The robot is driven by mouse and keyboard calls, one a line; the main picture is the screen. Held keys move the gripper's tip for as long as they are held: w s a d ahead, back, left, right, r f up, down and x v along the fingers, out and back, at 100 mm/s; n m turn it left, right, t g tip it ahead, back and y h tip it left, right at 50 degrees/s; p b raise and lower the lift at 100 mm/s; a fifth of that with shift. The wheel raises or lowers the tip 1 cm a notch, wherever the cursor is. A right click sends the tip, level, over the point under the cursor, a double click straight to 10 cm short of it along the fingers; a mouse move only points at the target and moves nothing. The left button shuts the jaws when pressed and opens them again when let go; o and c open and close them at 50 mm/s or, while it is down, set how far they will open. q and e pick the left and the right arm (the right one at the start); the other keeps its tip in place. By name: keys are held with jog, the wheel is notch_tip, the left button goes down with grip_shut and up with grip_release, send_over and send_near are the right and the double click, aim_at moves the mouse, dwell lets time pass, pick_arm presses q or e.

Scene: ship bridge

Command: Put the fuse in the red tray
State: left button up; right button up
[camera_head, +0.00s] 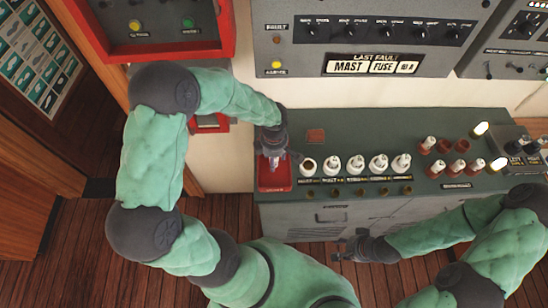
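The red tray (274,184) sits at the left end of the grey-green console top. My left gripper (274,166) points down over the tray, low and close to it. A small pale shape shows between its fingers; I cannot tell whether it is a fuse or part of the gripper. Several white fuses (356,165) stand upright in a row to the right of the tray. The leftmost holder (308,166) shows a dark, open middle with no fuse standing in it. My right gripper (341,249) is in front of the console, fingers apart and empty.
A panel above reads "LAST FAULT MAST FUSE 80 A" (388,66). Several red-brown sockets and fuses (443,146) stand on the console's right part. A small brown-red plate (316,136) lies behind the row. A red-framed panel (150,25) is at upper left.

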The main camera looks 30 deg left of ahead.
pick_arm(q)
notch_tip(320, 180, up, 12)
jog(key=p, duration=0.1)
jog(key=shift+r, duration=0.15)
dwell(0.5)
